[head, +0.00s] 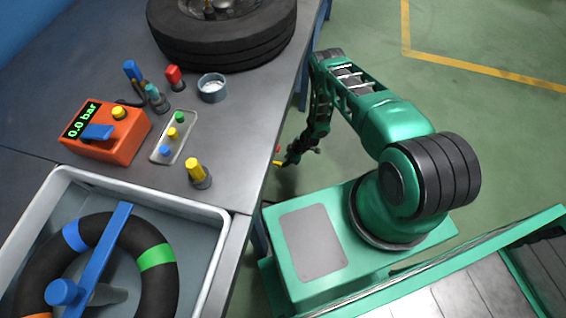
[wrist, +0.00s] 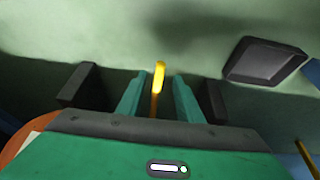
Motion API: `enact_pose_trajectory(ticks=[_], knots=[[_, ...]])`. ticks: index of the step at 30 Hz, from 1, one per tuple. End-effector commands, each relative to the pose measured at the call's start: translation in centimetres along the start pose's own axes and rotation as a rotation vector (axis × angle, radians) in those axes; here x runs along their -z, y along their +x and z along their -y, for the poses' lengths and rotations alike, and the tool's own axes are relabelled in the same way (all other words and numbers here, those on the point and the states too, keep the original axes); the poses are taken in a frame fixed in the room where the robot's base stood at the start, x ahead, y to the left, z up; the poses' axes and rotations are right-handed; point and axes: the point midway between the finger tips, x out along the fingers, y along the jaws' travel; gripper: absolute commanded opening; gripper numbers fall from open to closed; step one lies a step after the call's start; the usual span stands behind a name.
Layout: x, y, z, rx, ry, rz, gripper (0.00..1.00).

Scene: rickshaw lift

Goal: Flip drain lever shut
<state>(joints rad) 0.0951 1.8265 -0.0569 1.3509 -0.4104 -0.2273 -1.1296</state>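A yellow handle (wrist: 158,78), which looks like the drain lever, stands upright in the wrist view. It lies in line with the gap between the fingers of my gripper (wrist: 158,98), with room on both sides. I cannot tell how deep between the fingers it is. In the head view my gripper (head: 287,161) hangs low beside the bench's right edge, and a small red and yellow tip (head: 278,157) shows by it. The grey tub (head: 208,212) at lower left holds a black ring with coloured bands and a blue bar across it. The lever's base is hidden.
On the bench (head: 235,130) are an orange gauge box (head: 110,148) reading 0.0 bar, a small tray (head: 160,155) of coloured caps, several coloured-topped posts, a grey cup (head: 212,88) and a tyre (head: 222,40). Green floor (head: 480,110) is clear at upper right.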

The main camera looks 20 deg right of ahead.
Motion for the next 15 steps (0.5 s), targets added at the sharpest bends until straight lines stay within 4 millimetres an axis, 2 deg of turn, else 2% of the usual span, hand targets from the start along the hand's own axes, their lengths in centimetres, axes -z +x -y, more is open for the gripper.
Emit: enact_pose_trajectory(ticks=[6,15], knots=[[-0.6,2.1,0.0,-0.002,0.007,0.001,0.33],[-1.0,2.6,-0.2,-0.005,0.013,0.001,0.33]])
